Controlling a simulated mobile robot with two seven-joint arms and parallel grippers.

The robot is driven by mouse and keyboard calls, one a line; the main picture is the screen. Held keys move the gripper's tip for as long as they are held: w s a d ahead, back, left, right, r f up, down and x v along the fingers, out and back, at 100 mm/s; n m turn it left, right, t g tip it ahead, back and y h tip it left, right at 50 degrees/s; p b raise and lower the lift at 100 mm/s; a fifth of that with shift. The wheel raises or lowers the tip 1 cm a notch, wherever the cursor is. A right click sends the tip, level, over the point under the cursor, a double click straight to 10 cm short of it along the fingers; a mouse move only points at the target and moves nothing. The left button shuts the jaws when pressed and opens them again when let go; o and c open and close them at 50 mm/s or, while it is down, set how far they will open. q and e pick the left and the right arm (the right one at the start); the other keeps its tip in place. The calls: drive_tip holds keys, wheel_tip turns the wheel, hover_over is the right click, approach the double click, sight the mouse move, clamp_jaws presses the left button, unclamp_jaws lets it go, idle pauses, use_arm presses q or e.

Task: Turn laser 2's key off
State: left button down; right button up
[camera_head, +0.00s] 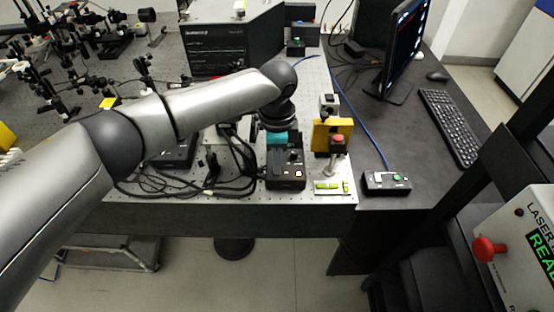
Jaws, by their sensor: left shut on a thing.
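A small black laser control box (286,174) stands at the front edge of the optical bench, with a teal block behind it. My left arm reaches in from the left, and my left gripper (284,140) points down at the top of this box. It is shut on what appears to be the key on the box. The key itself is mostly hidden by the gripper, so its turn angle cannot be told. No label reading laser 2 is legible. My right gripper is not in view.
A black button box (387,182), keyboard (451,126) and monitor (406,45) are on the dark table to the right. Black cables (228,180) lie to the left.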

use_arm(q)
drive_tip(key=shift+s+r+n+p, duration=0.15)
drive_tip(key=shift+n+p, duration=0.55)
drive_tip(key=shift+p, duration=0.4)
drive_tip(key=n+p, duration=0.4)
drive_tip(key=p, duration=0.1)
drive_tip(key=n+p, duration=0.2)
drive_tip(key=n, duration=0.1)
drive_tip(key=shift+d+n+p, duration=0.1)
drive_tip(key=shift+n+p, duration=0.25)
drive_tip(key=shift+n, duration=0.05)
drive_tip(key=n+p, duration=0.2)
drive_tip(key=n, duration=0.2)
drive_tip(key=shift+n, duration=0.3)
drive_tip(key=shift+n+p, duration=0.85)
drive_tip(key=shift+n, duration=1.15)
drive_tip(key=shift+w, duration=0.2)
drive_tip(key=c, duration=1)
unclamp_jaws()
